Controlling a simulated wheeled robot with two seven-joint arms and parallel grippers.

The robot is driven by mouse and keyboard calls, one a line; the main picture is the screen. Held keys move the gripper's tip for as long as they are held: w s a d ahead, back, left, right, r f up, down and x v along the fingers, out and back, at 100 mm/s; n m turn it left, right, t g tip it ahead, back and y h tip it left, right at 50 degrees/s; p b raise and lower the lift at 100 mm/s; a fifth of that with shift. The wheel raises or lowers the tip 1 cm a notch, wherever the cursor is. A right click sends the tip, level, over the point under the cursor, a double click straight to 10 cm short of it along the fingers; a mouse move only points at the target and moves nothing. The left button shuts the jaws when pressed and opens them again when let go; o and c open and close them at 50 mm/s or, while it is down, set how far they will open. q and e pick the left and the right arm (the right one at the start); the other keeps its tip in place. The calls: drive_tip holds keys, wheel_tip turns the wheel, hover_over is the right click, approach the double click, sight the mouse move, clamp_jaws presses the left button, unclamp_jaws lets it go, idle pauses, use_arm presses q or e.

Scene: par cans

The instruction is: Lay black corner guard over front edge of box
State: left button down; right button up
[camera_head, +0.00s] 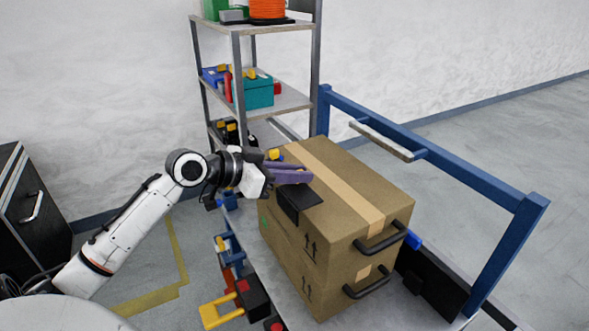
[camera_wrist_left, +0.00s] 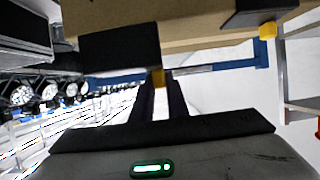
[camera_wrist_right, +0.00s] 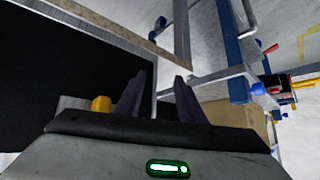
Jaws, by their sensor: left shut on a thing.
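The cardboard box (camera_head: 345,215) stands on the cart, with tan tape along its top and black handles on its near end. My left gripper (camera_head: 306,174) reaches over the box's left top edge, its purple fingers shut on the yellow tab of a black corner guard (camera_head: 298,199). The guard lies along that edge; in the left wrist view it shows as a dark panel (camera_wrist_left: 120,46) against the box. I cannot tell whether it fully touches the cardboard. A second black piece with a yellow tab (camera_wrist_left: 267,30) is at the box's edge. My right gripper (camera_wrist_right: 161,76) is open and empty.
The cart's blue rail (camera_head: 440,160) runs behind the box on the right. A metal shelf rack (camera_head: 290,100) with bins stands at the back. Red, black and yellow items (camera_head: 240,300) hang at the cart's left side. A dark cabinet (camera_head: 30,205) is far left.

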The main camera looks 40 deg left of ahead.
use_arm(q)
drive_tip(key=shift+w+d+f, duration=0.3)
drive_tip(key=shift+w+f, duration=0.4)
drive_tip(key=shift+f, duration=0.1)
drive_tip(key=shift+w+d+f, duration=0.3)
drive_tip(key=shift+w+f, duration=0.4)
drive_tip(key=shift+f, duration=0.05)
drive_tip(key=shift+w+f+b, duration=0.25)
drive_tip(key=shift+f+b, duration=0.9)
drive_tip(key=shift+w+d+f, duration=0.1)
drive_tip(key=shift+w, duration=0.05)
drive_tip(key=c, duration=1.7)
unclamp_jaws()
drive_tip(key=shift+o, duration=0.2)
drive_tip(key=shift+f, duration=0.1)
